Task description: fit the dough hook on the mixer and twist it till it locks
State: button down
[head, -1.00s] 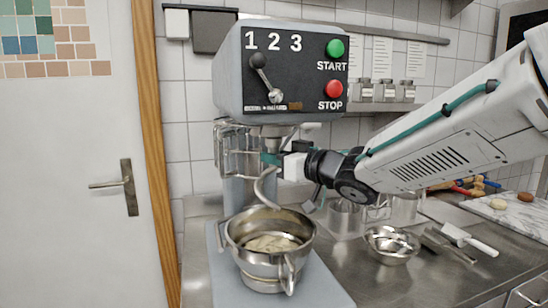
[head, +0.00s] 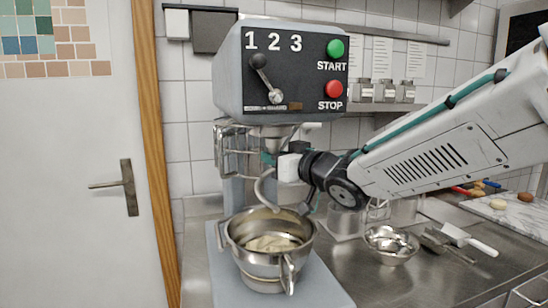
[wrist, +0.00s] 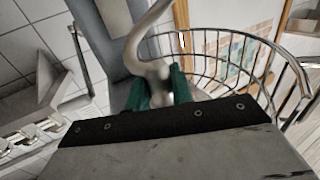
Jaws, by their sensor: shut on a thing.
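The mixer (head: 232,75) stands left of centre in the head view, with a grey head and a dark panel. The pale dough hook (head: 264,188) hangs upright under the mixer head, its curved end above the bowl. My gripper (head: 270,159) comes from the right and is shut on the hook's upper part just below the head. In the wrist view the green fingertips (wrist: 158,90) close on the hook (wrist: 145,40). My gripper hides the hook's top in the head view, so I cannot tell whether it is seated or locked. The steel bowl (head: 268,270) below holds dough (head: 272,243).
A wire guard (head: 230,148) curves beside the hook on the left; it shows close by in the wrist view (wrist: 262,45). A small steel bowl (head: 392,246) and a white-handled scraper (head: 468,240) lie on the counter at right. The door (head: 75,190) is at left.

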jog(key=shift+m+t+h, duration=0.6)
jog(key=shift+m+h, duration=0.1)
jog(key=shift+h, duration=0.2)
jog(key=c, duration=1.1)
grip_release()
jog(key=shift+c, duration=0.2)
